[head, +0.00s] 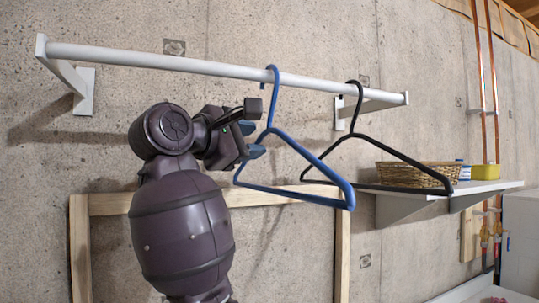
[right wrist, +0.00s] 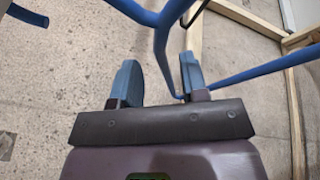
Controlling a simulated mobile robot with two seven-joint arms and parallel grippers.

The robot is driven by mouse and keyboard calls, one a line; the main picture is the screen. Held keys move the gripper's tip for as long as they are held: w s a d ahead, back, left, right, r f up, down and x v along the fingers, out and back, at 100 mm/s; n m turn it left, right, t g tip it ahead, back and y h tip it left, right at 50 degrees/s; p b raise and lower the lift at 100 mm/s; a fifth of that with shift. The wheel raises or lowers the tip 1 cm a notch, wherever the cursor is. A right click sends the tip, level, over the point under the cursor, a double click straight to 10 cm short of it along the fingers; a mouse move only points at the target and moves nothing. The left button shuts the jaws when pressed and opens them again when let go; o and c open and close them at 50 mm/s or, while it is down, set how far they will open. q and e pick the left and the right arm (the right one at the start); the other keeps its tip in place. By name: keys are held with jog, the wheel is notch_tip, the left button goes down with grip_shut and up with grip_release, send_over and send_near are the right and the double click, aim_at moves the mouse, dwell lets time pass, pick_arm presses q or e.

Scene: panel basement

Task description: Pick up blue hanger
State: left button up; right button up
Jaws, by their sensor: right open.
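The blue hanger (head: 300,152) hangs by its hook from a white rail in the head view. My right gripper (head: 257,140) is beside its neck, with the two fingers apart. In the right wrist view, the blue hanger (right wrist: 161,45) passes across the gap of my right gripper (right wrist: 158,68). Its lower part runs down near the right finger; I cannot tell whether they touch. The gripper is not closed on it. My left gripper is not in view.
The white rail (head: 200,66) is fixed to a concrete wall. A black hanger (head: 392,148) hangs right of the blue one. A wicker basket (head: 415,176) and a yellow box (head: 486,172) stand on a shelf (head: 485,187). A wooden frame (head: 79,235) is below.

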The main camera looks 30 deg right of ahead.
jog(key=x, duration=0.4)
jog(key=shift+w+f+p, duration=0.1)
jog(key=shift+f+p, duration=0.2)
jog(key=shift+p, duration=0.1)
grip_shut()
